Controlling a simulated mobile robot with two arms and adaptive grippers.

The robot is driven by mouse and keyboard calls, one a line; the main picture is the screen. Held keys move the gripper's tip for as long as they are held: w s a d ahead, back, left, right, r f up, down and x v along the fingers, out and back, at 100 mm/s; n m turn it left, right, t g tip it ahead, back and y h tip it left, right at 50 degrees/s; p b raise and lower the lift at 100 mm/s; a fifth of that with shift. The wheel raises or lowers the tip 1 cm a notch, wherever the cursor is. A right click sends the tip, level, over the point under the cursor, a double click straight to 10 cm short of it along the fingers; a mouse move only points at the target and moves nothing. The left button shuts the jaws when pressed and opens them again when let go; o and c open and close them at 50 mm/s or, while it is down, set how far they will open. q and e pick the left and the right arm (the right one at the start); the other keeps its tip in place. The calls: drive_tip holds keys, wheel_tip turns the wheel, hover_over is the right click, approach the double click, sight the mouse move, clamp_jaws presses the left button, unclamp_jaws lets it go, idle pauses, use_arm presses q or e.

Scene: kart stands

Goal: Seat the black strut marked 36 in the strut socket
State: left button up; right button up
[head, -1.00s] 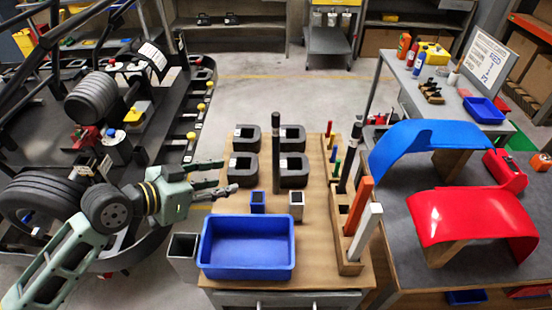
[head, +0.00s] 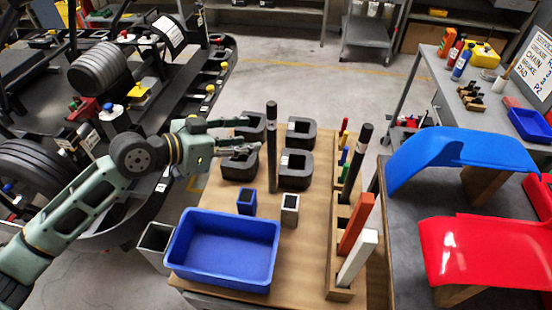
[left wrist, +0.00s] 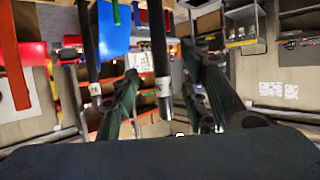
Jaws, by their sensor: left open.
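A tall black strut (head: 272,158) stands upright on the wooden table among dark blocks. It also shows in the left wrist view (left wrist: 159,40), with a white label at one end. A second black strut (head: 356,160) leans in the wooden rack and shows in the left wrist view (left wrist: 87,45), also labelled. I cannot read either number surely. My left gripper (head: 252,137) is open and empty, its fingers pointing at the standing strut's upper part, just left of it. A small blue socket block (head: 246,208) and a grey one (head: 289,216) stand nearby; which is the strut socket is unclear.
A blue bin (head: 222,278) sits at the table's front left. Several dark blocks (head: 295,180) stand behind the sockets. The rack (head: 340,295) also holds an orange strut (head: 356,222) and a white strut (head: 357,258). Blue and red fenders lie on the right bench.

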sight(272, 146)
use_arm(q)
drive_tip(key=w+d+f, duration=0.1)
drive_tip(key=d+f, duration=0.1)
drive_tip(key=w+d+f, duration=0.3)
drive_tip(key=d+f, duration=0.1)
drive_tip(key=shift+w+d+f, duration=0.15)
drive_tip(key=shift+w+d, duration=0.05)
drive_tip(key=shift+w+d+f, duration=0.15)
drive_tip(key=shift+d+f, duration=0.1)
drive_tip(key=shift+f, duration=0.05)
clamp_jaws()
use_arm(e)
drive_tip(key=shift+w+d+f, duration=0.15)
drive_tip(key=shift+d+f, duration=0.15)
use_arm(q)
drive_tip(key=shift+r, duration=0.1)
